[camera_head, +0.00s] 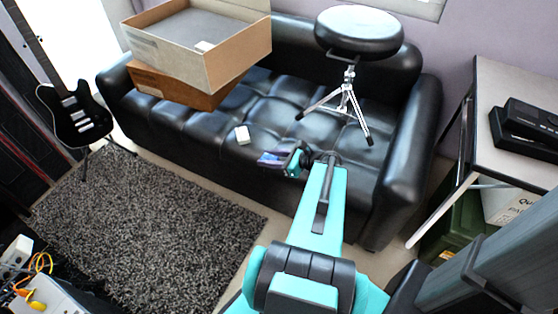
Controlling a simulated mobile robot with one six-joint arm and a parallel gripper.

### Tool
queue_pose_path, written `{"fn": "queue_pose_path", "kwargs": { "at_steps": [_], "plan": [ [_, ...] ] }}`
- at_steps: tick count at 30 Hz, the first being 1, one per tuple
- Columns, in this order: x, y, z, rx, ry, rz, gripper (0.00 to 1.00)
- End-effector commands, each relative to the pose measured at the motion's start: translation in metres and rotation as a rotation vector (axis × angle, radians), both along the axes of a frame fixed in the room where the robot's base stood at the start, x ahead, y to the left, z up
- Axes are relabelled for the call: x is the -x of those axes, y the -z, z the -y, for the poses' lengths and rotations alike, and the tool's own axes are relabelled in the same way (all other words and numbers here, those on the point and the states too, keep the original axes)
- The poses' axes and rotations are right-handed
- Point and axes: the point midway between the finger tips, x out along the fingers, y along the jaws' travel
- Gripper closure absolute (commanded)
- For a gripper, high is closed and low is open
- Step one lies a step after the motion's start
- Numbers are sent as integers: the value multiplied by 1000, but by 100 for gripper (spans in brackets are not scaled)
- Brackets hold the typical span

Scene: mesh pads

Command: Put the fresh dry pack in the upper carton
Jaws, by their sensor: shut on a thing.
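My gripper (287,159) is at the end of my teal arm, in front of the black sofa's seat. It is shut on a small blue and purple pack (269,158), which sticks out to its left; I take this for the fresh dry pack, but its print is too small to read. The upper carton (178,64) is a grey-brown open box at the back left, stacked askew on an orange-brown lower carton (165,87). A small whitish item (204,46) lies inside the upper carton. The gripper is well to the right of and nearer than the cartons.
A small white box (242,134) lies on the black sofa (290,95). A round black stool (358,35) with chrome legs stands on the sofa's right side. A desk (510,85) is at right, a guitar (75,115) at left. The grey rug (150,225) is clear.

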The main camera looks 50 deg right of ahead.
Motion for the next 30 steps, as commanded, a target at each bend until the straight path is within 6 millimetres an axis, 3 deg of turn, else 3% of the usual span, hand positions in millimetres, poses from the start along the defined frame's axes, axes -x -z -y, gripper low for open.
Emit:
{"fn": "queue_pose_path", "kwargs": {
  "at_steps": [1, 15, 30],
  "plan": [
    [-11, -13, -8, 1, -25, 1, 88],
    [-93, -89, -90, 1, -219, -1, 88],
    [-159, -172, -200, 1, -423, 1, 88]
  ]
}}
